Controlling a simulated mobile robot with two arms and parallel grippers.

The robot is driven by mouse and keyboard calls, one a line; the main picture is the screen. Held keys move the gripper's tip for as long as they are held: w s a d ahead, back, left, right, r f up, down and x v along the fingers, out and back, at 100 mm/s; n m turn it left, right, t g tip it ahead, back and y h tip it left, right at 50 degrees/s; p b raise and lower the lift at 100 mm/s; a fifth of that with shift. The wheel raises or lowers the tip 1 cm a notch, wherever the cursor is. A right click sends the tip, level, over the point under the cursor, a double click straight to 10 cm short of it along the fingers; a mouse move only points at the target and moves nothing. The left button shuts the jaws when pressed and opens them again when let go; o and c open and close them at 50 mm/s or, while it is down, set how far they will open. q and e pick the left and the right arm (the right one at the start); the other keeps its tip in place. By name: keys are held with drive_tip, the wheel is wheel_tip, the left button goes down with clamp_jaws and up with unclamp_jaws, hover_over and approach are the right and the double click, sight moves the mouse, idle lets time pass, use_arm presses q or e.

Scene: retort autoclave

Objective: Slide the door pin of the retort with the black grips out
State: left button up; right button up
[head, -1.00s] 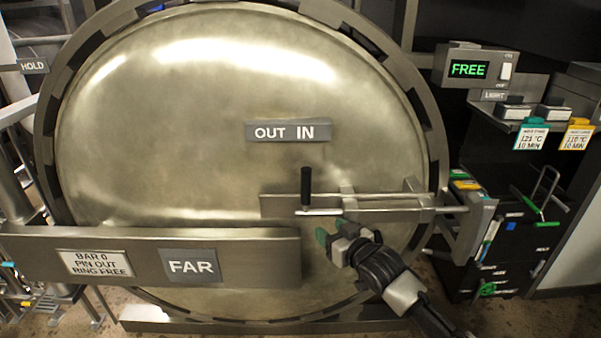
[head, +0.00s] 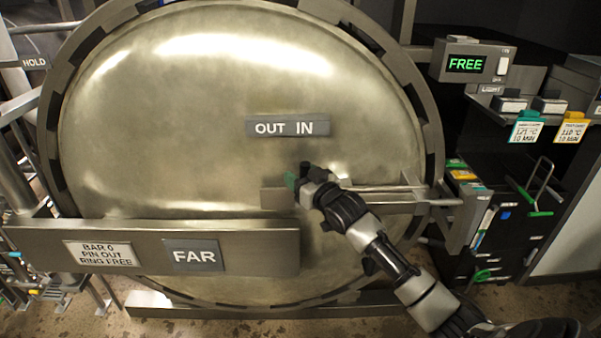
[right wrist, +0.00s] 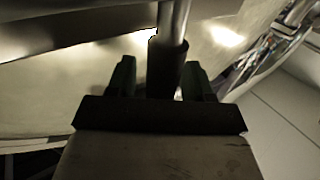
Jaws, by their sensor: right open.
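The retort door (head: 200,120) is a large round metal disc. Its door pin (head: 385,189) is a slim horizontal rod in brackets on the door's right side, below the OUT IN plate (head: 288,126). In the head view my right gripper (head: 298,179) covers most of the pin's black grip. In the right wrist view the black grip (right wrist: 165,66) stands between the two green fingertips of my open right gripper (right wrist: 160,80), on the end of a metal bar (right wrist: 174,20). Whether the fingers touch it is unclear. My left gripper is not in view.
A thick bar (head: 150,247) with a PIN OUT label and a FAR sign crosses the lower door. A control box (head: 474,62) reading FREE and a dark rack (head: 510,215) with coloured tags stand at the right.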

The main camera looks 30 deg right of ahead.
drive_tip(key=shift+w, duration=0.15)
clamp_jaws()
drive_tip(key=w+a, duration=0.4)
drive_tip(key=a, duration=0.3)
idle(0.3)
